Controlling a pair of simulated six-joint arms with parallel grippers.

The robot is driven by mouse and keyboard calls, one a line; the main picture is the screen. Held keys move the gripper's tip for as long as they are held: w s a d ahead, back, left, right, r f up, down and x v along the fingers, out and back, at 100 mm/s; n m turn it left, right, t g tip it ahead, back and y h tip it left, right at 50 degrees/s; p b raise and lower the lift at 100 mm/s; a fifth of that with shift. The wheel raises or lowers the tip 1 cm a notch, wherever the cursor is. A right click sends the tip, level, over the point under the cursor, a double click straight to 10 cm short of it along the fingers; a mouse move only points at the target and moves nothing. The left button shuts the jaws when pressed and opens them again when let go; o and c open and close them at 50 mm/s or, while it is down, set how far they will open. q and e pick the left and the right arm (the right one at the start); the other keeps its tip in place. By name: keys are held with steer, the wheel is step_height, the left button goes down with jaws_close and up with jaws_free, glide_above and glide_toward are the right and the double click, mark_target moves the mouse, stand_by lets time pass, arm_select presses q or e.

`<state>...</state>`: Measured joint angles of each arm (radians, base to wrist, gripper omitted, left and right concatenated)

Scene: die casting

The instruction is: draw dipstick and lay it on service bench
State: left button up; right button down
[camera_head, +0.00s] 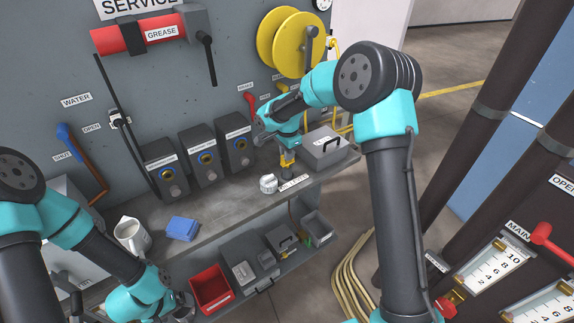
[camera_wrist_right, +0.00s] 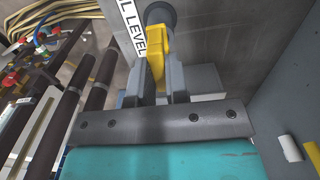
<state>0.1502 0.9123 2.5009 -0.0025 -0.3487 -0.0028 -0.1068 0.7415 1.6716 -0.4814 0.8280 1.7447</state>
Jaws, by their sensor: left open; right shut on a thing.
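The dipstick's yellow handle (camera_head: 287,160) is upright at the front edge of the service bench (camera_head: 225,193), beside an oil-level label. My right gripper (camera_head: 288,148) is shut on this handle from above. In the right wrist view the yellow handle (camera_wrist_right: 157,55) sits between the two grey fingers (camera_wrist_right: 160,80), in line with a dark round socket (camera_wrist_right: 158,14). The rod is hidden, so I cannot tell how far it is drawn. My left gripper (camera_head: 182,306) is open at the lower left, below the bench's front edge, and only partly seen.
On the bench are a blue cloth (camera_head: 182,229), a white jug (camera_head: 132,235), a white round knob-like item (camera_head: 268,183) and a grey box (camera_head: 325,147). Three dark dispensers (camera_head: 202,154) stand along the wall. A red bin (camera_head: 211,288) is below. The middle bench top is clear.

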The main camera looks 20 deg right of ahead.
steer(key=shift+r, duration=2.85)
steer(key=shift+s, duration=0.1)
steer(key=s+a+f+n, duration=0.2)
steer(key=s+a+n, duration=0.2)
steer(key=s+a, duration=1.6)
steer(key=shift+s+a, duration=0.15)
steer(key=shift+s, duration=0.5)
steer(key=w+d+f, duration=0.1)
steer(key=w, duration=1.4)
steer(key=shift+f+n, duration=0.15)
steer(key=shift+n, duration=0.15)
